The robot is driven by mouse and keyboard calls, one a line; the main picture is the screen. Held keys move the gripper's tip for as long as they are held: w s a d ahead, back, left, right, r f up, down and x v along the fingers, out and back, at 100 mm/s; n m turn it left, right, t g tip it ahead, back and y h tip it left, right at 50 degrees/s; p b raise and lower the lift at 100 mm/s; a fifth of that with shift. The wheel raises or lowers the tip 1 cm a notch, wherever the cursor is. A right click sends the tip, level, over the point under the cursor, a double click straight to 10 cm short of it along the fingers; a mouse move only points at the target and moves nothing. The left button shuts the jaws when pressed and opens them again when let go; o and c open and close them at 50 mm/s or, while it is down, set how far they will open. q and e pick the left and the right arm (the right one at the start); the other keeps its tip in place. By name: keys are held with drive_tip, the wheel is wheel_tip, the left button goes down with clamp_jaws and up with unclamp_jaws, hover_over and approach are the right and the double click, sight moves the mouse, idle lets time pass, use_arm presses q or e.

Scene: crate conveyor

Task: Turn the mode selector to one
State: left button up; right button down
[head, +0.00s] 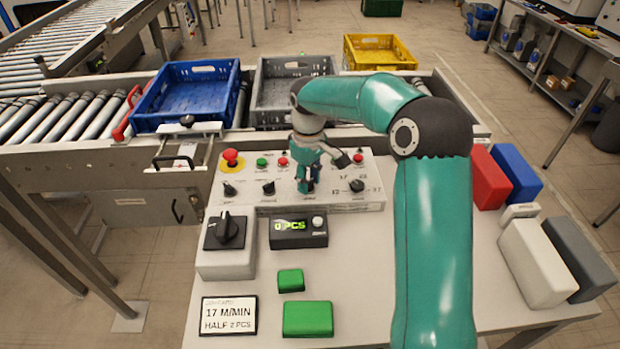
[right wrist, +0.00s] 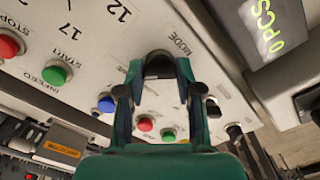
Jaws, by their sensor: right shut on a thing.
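The control panel (head: 335,200) is a white sloped box with coloured buttons and dark knobs. My right gripper (head: 306,187) reaches down onto its middle and covers the knob there. In the right wrist view my right gripper (right wrist: 160,72) is shut on a dark knob, the mode selector (right wrist: 160,64), beside the printed word MODE. The fingers hide the selector's pointer and setting marks, so I cannot tell its position. My left gripper is out of view.
A red emergency button (head: 231,157) and other knobs (head: 268,188) are close to my right gripper. A counter (head: 298,232) reads 0 PCS. A card (head: 229,316) reads 17 M/MIN, HALF 2 PCS. Blue (head: 186,125) and grey (head: 290,68) crates stand on the conveyor behind.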

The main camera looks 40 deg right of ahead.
sight(310, 182)
idle(0.3)
drive_tip(key=c, duration=0.8)
unclamp_jaws()
drive_tip(key=shift+o, duration=0.2)
drive_tip(key=shift+r, duration=0.1)
wheel_tip(310, 182, up, 12)
drive_tip(key=shift+f, duration=0.2)
